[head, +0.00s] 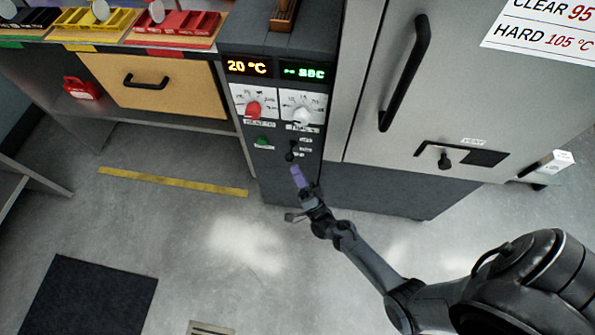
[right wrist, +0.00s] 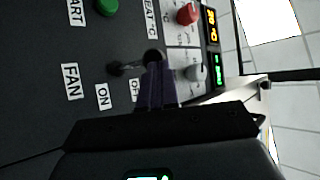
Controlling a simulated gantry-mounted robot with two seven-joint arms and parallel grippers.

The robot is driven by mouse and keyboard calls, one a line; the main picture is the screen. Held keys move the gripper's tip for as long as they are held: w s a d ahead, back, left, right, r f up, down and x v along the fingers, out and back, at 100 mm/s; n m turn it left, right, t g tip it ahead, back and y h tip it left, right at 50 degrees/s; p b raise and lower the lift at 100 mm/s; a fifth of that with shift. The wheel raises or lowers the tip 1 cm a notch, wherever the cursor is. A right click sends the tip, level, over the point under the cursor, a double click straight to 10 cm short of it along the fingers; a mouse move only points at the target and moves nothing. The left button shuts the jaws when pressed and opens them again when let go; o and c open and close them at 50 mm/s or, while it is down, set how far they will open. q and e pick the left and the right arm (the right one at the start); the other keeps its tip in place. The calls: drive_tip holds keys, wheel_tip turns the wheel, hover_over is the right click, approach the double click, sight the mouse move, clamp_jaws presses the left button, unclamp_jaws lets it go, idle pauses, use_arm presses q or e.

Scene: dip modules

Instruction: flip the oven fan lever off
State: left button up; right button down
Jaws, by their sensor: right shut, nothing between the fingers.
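The fan lever (head: 290,156) is small and black, low on the dark oven control panel (head: 265,180), beside the ON/OFF labels. In the right wrist view the lever (right wrist: 117,68) lies slantwise, with one end toward the ON side and the other by the fingertips. My right gripper (head: 296,168) has purple fingers, shut and empty, just below the lever in the head view. In the right wrist view its fingertips (right wrist: 155,68) overlap the lever's right end; I cannot tell whether they touch. My left gripper is not in view.
A red heat knob (head: 254,108), a white knob (head: 302,115) and a green button (head: 263,141) sit above the lever. The oven door handle (head: 405,72) juts out to the right. The floor in front is open.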

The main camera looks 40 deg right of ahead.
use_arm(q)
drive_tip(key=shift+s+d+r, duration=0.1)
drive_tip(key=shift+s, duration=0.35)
use_arm(e)
drive_tip(key=s+a+r+v, duration=0.1)
drive_tip(key=v, duration=1.2)
drive_tip(key=shift+s+r, duration=0.15)
drive_tip(key=shift+r, duration=0.2)
drive_tip(key=shift+s, duration=0.1)
